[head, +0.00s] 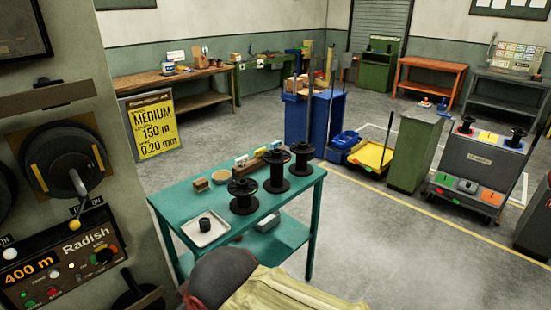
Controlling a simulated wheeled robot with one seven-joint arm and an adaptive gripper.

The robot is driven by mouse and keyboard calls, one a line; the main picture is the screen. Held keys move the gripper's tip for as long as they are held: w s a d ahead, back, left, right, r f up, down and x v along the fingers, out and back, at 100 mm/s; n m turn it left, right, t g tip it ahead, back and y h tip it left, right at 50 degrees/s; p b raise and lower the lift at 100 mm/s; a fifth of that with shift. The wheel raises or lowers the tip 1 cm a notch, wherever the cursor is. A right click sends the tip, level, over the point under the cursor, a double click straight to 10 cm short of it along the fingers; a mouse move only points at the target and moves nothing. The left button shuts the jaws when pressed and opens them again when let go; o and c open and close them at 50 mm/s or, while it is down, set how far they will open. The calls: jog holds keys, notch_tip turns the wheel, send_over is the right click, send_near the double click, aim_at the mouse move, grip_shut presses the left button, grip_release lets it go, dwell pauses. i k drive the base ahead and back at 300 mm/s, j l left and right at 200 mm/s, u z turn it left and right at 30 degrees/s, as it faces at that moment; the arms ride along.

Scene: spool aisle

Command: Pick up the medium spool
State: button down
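Three black spools stand upright on the teal table: a front-left one (243,196), a middle one (277,171) and a back-right one (302,159). The front-left one looks shorter than the middle one. A small black piece (205,225) sits in a pale tray (216,237) at the table's left front. I cannot tell for certain which spool is the medium one. A yellow sign (156,125) reads "MEDIUM", "150 m" and "0.20 mm". My gripper is not in view.
A machine (75,215) with a "400 m" display fills the left side. A dark rounded shape (225,278) and pale yellow cloth (300,292) cover the bottom middle, perhaps a person. A cart (470,165) stands right. Floor (390,255) right of the table is clear.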

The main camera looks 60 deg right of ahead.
aim_at(301, 168)
jog(key=z, duration=1.95)
jog(key=i+l, duration=0.15)
jog(key=i, duration=0.45)
jog(key=i+l, duration=0.15)
jog(key=i, duration=0.45)
jog(key=i+l+z, duration=0.1)
jog(key=i, duration=0.5)
jog(key=l, duration=0.1)
